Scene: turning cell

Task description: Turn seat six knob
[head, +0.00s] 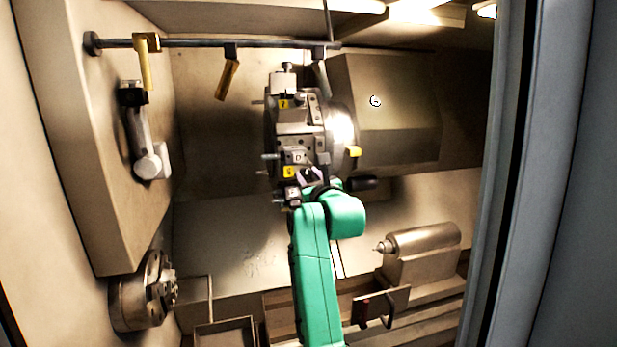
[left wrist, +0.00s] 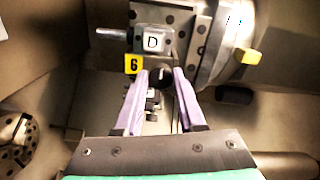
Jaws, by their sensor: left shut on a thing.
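The turret (head: 300,130) of the lathe carries a seat with a yellow label 6 (head: 289,172) and a block marked D (head: 297,157). In the left wrist view the label 6 (left wrist: 134,64) and the D block (left wrist: 153,41) stand just beyond my fingers. The dark seat six knob (left wrist: 160,79) sits between the two pale purple fingers of my left gripper (left wrist: 161,74), which is shut on it. In the head view my left gripper (head: 312,178) reaches up to the turret's lower side and partly hides the knob. My right gripper is not in view.
A chuck (head: 145,297) is at the lower left and a tailstock (head: 424,250) at the lower right. A rail (head: 200,42) with hanging yellow-handled things runs above. A yellow block (head: 353,151) and a dark handle (head: 362,183) are close to the right of my gripper.

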